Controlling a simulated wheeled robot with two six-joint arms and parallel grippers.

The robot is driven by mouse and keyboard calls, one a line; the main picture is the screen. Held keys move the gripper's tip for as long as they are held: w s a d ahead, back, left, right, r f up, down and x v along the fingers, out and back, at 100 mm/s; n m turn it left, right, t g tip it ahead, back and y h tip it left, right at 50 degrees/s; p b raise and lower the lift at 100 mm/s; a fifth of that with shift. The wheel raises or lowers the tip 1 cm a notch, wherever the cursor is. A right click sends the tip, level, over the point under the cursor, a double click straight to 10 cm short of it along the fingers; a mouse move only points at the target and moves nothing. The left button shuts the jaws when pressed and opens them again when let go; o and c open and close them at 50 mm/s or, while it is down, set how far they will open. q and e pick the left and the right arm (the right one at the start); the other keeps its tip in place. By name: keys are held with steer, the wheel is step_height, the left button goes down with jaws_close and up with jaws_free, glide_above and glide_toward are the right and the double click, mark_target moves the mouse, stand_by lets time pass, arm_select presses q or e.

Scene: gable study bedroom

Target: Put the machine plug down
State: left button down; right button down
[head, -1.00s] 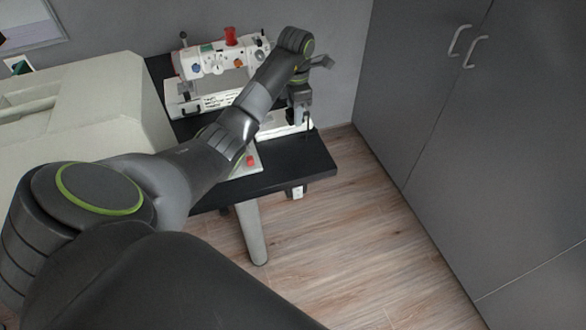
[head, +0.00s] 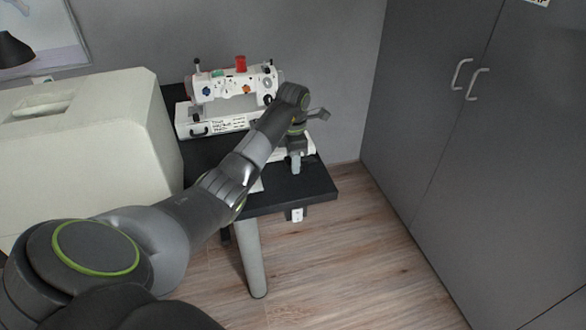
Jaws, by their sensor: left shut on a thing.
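A white sewing machine (head: 232,86) with a red spool on top stands at the back of a black table (head: 262,201). My left arm reaches across the table from the lower left. My left gripper (head: 296,168) points down, low over the right part of the table, right of and in front of the machine. It is shut on the machine plug, which the fingers hide almost fully. I cannot tell whether the plug touches the tabletop. My right gripper is out of view.
A white socket piece (head: 297,214) hangs under the table's front edge. A large pale boxy piece (head: 95,140) stands at the left. Grey cupboard doors (head: 440,130) with handles rise at the right. The tabletop's right end is mostly clear.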

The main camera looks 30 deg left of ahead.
arm_select(q)
step_height(320, 180, down, 3)
steer(key=shift+r, duration=0.2)
steer(key=shift+f, duration=0.15)
steer(key=shift+f+b, duration=0.3)
steer(key=shift+f, duration=0.3)
steer(key=c, duration=1.2)
jaws_free()
steer(key=shift+o, duration=1.3)
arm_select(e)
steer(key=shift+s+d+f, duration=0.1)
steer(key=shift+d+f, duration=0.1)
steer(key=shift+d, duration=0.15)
